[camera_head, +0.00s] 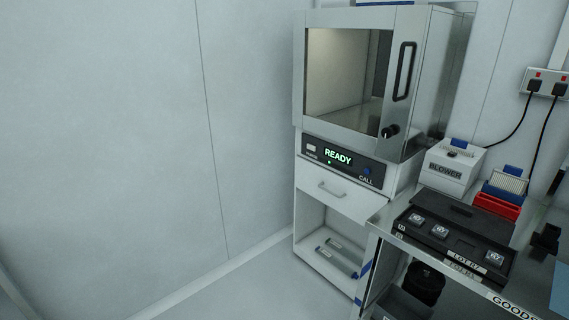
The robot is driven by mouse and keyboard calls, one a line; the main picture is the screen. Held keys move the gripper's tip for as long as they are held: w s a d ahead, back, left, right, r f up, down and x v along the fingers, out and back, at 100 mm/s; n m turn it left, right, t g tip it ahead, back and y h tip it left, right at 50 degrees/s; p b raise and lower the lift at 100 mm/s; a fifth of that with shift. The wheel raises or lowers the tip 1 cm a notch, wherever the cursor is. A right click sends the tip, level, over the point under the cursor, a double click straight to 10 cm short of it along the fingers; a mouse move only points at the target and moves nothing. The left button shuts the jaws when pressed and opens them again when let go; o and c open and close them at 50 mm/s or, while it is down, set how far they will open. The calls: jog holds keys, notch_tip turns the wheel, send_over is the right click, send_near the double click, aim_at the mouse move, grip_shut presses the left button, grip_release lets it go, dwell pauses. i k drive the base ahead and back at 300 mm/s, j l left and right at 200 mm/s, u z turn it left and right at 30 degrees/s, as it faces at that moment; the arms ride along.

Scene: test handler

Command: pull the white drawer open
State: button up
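The white drawer (344,195) is in the head view, in the front of the cabinet below the black panel with the lit word READY. It has a small metal bar handle (331,190) across its front. The drawer front looks about flush with the cabinet, so it appears shut. The near bench corner stands close to its lower right edge. My gripper is not in view.
Above the drawer is a metal chamber with a windowed door (349,82) and a black handle. An open shelf (325,256) below holds tube-like items. A metal bench (378,226) at right carries a black tray (455,243) and a blower box (450,168). Floor at left is clear.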

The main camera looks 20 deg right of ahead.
aim_at(354, 201)
jog(key=i+j+z, duration=0.85)
jog(key=i+j+u, duration=0.1)
jog(key=i, duration=0.3)
jog(key=i+j, duration=0.3)
jog(key=i+j+u, duration=0.15)
jog(key=i, duration=0.35)
